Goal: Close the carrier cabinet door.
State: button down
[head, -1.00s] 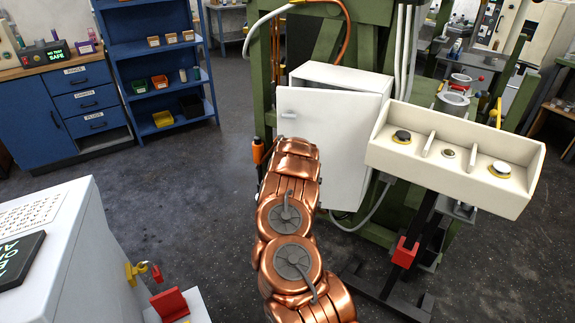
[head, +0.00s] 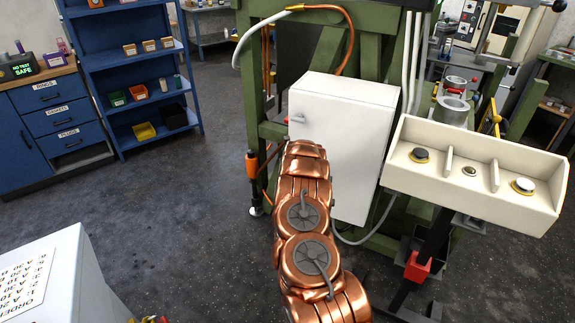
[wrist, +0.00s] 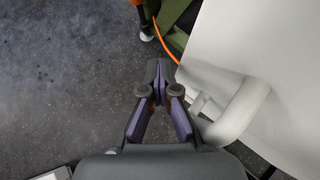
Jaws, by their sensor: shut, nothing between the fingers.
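The carrier cabinet (head: 355,95) is a white box on the green machine frame, in the middle of the head view. Its white door (head: 345,150) looks flush with the box, with no gap that I can see. The door handle (head: 297,119) is at the door's upper left. In the wrist view the pale door (wrist: 285,75) fills the right side, with the bar handle (wrist: 240,112) near my gripper. My gripper (wrist: 158,72) is shut and empty, left of the handle; I cannot tell whether it touches the door. In the head view my copper arm hides it.
A cream control box (head: 475,195) with buttons stands right of the cabinet on a dark post. A blue shelf (head: 125,50) with bins and blue drawers (head: 62,115) stand at the left. The dark floor (head: 170,215) between is clear.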

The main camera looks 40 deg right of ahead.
jog(key=shift+s+d+r+h, duration=0.15)
jog(key=shift+s+d, duration=0.05)
jog(key=shift+d, duration=0.35)
jog(key=shift+s+d+r+h, duration=0.15)
jog(key=shift+d, duration=0.35)
jog(key=shift+f+b, duration=0.1)
jog(key=shift+b, duration=0.45)
jog(key=s+a+r+b, duration=0.2)
jog(key=a+r+b, duration=0.1)
jog(key=a, duration=0.3)
jog(key=s+a+r+b, duration=0.3)
jog(key=a, duration=0.3)
jog(key=shift+r+b, duration=0.15)
jog(key=shift+b, duration=0.25)
